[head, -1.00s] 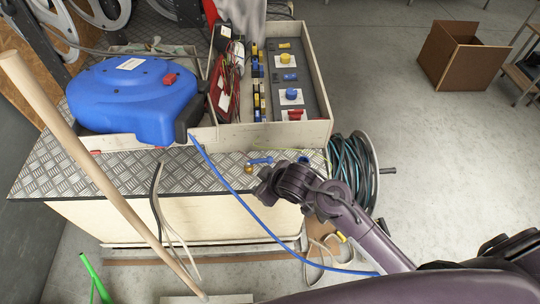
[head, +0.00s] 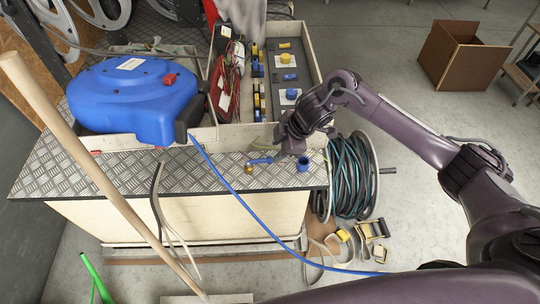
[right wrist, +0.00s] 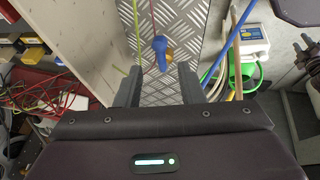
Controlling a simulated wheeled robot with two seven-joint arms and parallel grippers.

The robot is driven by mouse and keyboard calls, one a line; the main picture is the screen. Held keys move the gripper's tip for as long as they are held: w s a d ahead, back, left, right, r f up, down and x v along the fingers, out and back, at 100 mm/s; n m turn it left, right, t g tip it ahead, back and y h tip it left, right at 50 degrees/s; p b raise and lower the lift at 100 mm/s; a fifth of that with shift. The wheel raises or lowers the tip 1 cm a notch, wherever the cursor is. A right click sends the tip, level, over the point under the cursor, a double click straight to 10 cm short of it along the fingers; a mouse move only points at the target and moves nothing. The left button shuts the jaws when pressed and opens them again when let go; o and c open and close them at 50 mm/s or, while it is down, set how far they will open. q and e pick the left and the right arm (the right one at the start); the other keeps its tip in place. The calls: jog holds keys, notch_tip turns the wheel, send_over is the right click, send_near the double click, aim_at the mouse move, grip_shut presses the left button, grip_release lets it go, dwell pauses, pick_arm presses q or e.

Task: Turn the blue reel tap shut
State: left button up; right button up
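The blue reel tap (head: 260,161) is a small blue lever on a brass body, lying at the front of the chequer-plate bench top. In the right wrist view the tap (right wrist: 160,48) shows ahead of the gripper, between the lines of the two fingers, its blue lever pointing roughly along them. My right gripper (head: 283,148) is just to the right of the tap in the head view. Its two dark fingers (right wrist: 158,82) stand apart with nothing between them. I cannot tell how high they are above the plate. My left gripper is not in view.
The blue hose reel (head: 135,95) stands behind left. A blue hose (head: 235,190) runs down in front. A wooden pole (head: 95,165) crosses the left side.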

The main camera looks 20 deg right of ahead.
aim_at(267, 159)
jog(key=x, duration=0.6)
jog(key=shift+a+f, duration=0.1)
jog(key=shift+f, duration=0.05)
jog(key=shift+c, duration=0.2)
grip_shut()
